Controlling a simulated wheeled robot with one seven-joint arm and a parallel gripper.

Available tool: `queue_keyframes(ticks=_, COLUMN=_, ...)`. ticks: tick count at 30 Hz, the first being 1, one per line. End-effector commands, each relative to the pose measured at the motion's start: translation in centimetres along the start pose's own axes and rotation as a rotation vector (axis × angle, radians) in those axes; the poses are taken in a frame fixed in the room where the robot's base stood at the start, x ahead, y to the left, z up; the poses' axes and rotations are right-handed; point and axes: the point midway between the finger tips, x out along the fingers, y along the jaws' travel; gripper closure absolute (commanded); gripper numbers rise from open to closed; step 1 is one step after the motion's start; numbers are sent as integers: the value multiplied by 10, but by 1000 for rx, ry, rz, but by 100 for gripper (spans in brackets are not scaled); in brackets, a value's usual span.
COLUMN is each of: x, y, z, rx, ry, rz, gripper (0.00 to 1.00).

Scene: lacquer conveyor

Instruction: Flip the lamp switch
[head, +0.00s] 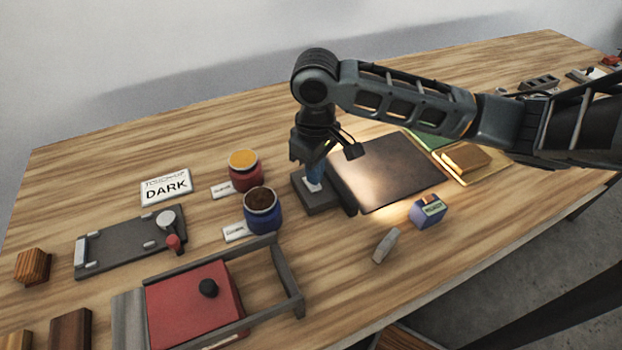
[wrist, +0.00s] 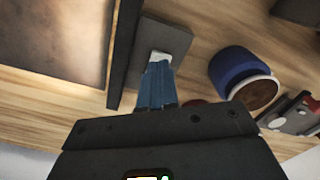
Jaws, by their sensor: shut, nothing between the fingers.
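The lamp switch is a dark box (head: 319,202) with a pale rocker (head: 312,185) on top, left of the dark panel. The wrist view shows the same dark box (wrist: 178,38) and pale rocker (wrist: 161,55). My gripper (head: 314,180) points down over the switch. Its blue fingers (wrist: 157,78) are together and empty, with their tips at the rocker. The tips hide part of the rocker, so I cannot tell whether they touch it or which way it is tipped.
The dark panel (head: 385,178) has a warm glow on it and on the table beside it. A red-and-yellow jar (head: 245,178) and a blue jar (head: 262,218) stand close left of the switch. A blue-purple box (head: 428,212) and a grey block (head: 386,246) lie in front. A "DARK" card (head: 166,187) lies farther left.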

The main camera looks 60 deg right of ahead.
Motion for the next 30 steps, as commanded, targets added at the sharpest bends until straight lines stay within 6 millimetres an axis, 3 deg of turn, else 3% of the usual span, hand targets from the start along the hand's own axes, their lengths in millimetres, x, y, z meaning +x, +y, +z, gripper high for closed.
queue_keyframes(ticks=30, x=8, y=0, z=0, rx=0, ry=0, rz=-1, gripper=100)
